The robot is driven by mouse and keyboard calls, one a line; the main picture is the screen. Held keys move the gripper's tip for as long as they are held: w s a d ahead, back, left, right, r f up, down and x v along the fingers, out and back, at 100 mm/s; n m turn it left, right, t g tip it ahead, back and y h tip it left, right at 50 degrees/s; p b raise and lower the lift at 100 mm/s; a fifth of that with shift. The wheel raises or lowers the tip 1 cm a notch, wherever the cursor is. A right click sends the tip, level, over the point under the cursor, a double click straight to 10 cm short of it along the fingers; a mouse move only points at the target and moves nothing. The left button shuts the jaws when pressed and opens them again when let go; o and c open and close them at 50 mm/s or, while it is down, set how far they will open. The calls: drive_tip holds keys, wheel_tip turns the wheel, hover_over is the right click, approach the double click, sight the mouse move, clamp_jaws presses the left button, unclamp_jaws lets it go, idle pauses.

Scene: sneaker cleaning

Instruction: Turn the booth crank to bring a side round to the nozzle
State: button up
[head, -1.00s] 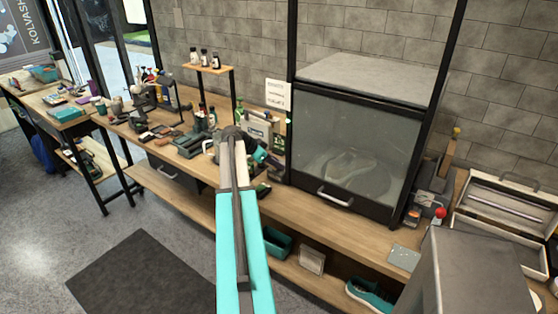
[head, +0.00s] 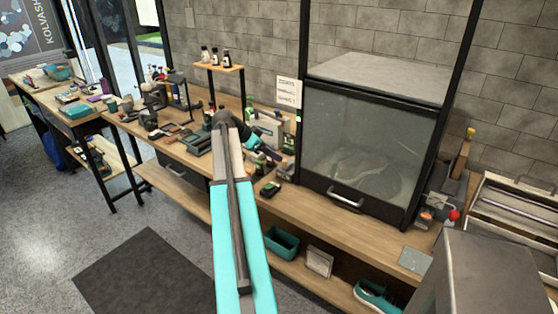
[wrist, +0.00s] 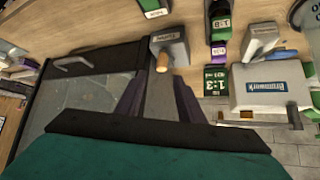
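The booth (head: 368,122) is a black-framed cabinet with a glass front, a bar handle and a grey top. A shoe (head: 365,168) shows faintly behind the glass. My gripper (head: 274,160) is beside the booth's left side, over the bench. In the wrist view my gripper (wrist: 160,82) has its two dark purple fingers apart. A short wooden peg (wrist: 162,63) on a grey labelled block (wrist: 168,42) appears in line with the gap, beyond the fingertips. I cannot tell whether this is the crank. No contact is visible.
Bottles and a grey Brunnwerk-labelled machine (wrist: 270,88) stand close to my gripper. A device with a red knob (head: 453,214) stands right of the booth, near an open case (head: 515,215). The bench's front strip (head: 320,213) is mostly clear.

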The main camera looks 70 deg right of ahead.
drive_tip(key=shift+b+v, duration=0.5)
drive_tip(key=shift+v, duration=2.3)
